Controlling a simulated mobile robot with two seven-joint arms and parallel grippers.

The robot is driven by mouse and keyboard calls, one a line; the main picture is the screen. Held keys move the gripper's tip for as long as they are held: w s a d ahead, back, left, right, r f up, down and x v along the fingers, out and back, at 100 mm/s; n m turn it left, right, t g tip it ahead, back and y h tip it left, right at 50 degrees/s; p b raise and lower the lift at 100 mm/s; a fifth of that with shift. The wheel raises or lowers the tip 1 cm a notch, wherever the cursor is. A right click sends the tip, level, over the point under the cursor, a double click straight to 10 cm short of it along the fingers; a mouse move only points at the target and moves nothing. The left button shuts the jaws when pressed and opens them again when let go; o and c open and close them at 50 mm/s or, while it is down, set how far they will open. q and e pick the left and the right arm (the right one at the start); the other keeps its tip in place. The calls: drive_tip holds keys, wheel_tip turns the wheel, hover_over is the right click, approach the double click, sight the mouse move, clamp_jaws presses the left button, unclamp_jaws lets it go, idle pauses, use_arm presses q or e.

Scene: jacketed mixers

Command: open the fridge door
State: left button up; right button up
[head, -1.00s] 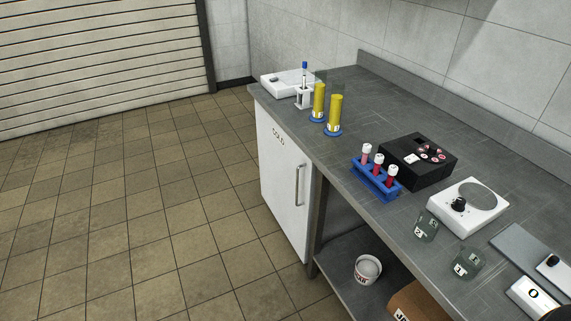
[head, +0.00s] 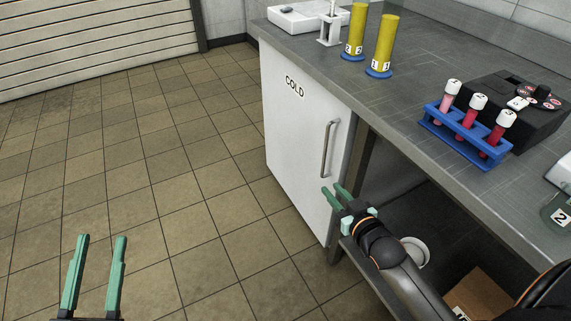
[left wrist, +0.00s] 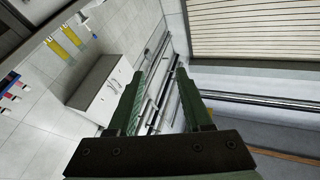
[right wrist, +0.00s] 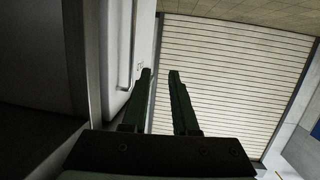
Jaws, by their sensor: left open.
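The fridge (head: 300,150) is the white cabinet marked COLD under the left end of the bench. Its door looks closed. A vertical metal handle (head: 329,148) is on the right side of the door. My right gripper (head: 332,187) is open and empty, just below the handle in the head view, apart from it. In the right wrist view the handle (right wrist: 125,45) is left of my right gripper's fingers (right wrist: 160,72). My left gripper (head: 101,238) is open and empty over the floor, well left of the fridge. It also shows open in the left wrist view (left wrist: 160,72).
The bench (head: 400,115) carries two yellow cylinders, a blue rack (head: 465,140) of red tubes and a black device. A lower shelf with a white tub (head: 414,252) and a cardboard box (head: 482,298) is right of the fridge. The tiled floor (head: 190,170) is clear.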

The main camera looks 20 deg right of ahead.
sight(327, 145)
use_arm(q)
drive_tip(key=s+d+r+m+t+h+b, duration=0.1)
drive_tip(key=s+r+m+t+h+b, duration=0.1)
drive_tip(key=s+r+m+h+b, duration=0.35)
use_arm(e)
drive_tip(key=w+d+b, duration=0.1)
drive_tip(key=w+d, duration=0.1)
drive_tip(key=w, duration=0.3)
drive_tip(key=w+d+t+h+b, duration=0.1)
drive_tip(key=w+d+b, duration=0.1)
drive_tip(key=w, duration=0.3)
drive_tip(key=w+d+m+t+b, duration=0.1)
drive_tip(key=w+d+b, duration=0.1)
drive_tip(key=w, duration=0.3)
drive_tip(key=shift+w+d+r+h, duration=0.1)
drive_tip(key=shift+w+d+h, duration=0.2)
drive_tip(key=shift+d, duration=0.15)
use_arm(q)
wheel_tip(327, 145, down, 7)
drive_tip(key=h, duration=0.1)
drive_tip(key=shift+s+d+g+b, duration=0.25)
drive_tip(key=shift+d+g+b, duration=0.05)
drive_tip(key=shift+d, duration=0.1)
use_arm(e)
drive_tip(key=shift+w+d, duration=0.1)
drive_tip(key=shift+w, duration=0.5)
use_arm(q)
drive_tip(key=shift+r+n+h, duration=0.15)
drive_tip(key=shift+n+h, duration=0.1)
